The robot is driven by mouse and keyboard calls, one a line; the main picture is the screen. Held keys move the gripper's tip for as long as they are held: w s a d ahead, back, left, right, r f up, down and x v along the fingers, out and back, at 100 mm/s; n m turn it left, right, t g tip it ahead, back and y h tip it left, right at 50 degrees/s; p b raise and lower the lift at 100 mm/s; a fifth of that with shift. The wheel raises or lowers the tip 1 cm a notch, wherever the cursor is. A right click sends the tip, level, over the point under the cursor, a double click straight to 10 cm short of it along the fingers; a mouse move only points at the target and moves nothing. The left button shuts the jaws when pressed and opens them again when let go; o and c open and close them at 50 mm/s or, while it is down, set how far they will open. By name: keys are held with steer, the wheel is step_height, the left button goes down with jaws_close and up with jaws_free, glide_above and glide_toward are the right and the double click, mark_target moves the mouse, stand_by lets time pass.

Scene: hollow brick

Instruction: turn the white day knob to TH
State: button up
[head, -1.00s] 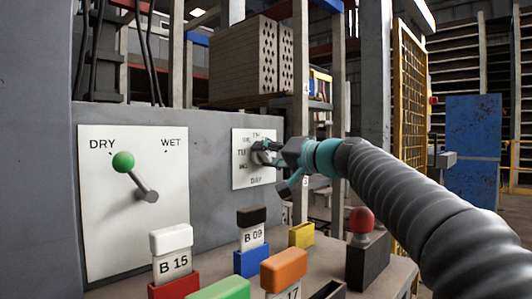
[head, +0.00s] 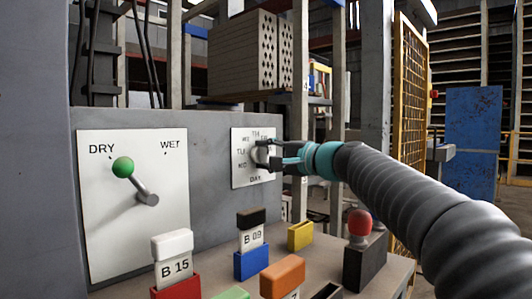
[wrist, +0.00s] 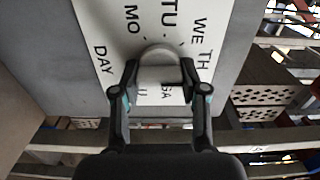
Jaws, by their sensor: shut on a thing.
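The white day knob (head: 261,154) sits on a white dial plate (head: 240,175) with day labels and the word DAY, at the middle of the head view. In the wrist view, the knob (wrist: 159,65) is between the two fingers of my gripper (wrist: 160,88), which is shut on it. The labels MO, TU, WE and TH (wrist: 203,59) show around the knob, and SA shows between the fingers. Which label the knob points to is hard to tell. My gripper (head: 276,154) reaches the knob from the right in the head view.
A DRY/WET plate (head: 95,225) with a green-tipped lever (head: 123,167) is at left on the same grey panel. On the ledge below stand tagged blocks, including B 15 (head: 174,269) and B 09 (head: 252,238), and a red-topped lever (head: 360,222) below my arm.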

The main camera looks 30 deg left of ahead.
stand_by(0.3)
steer(key=o, duration=1.1)
steer(key=shift+o, duration=0.2)
steer(key=v, duration=1.2)
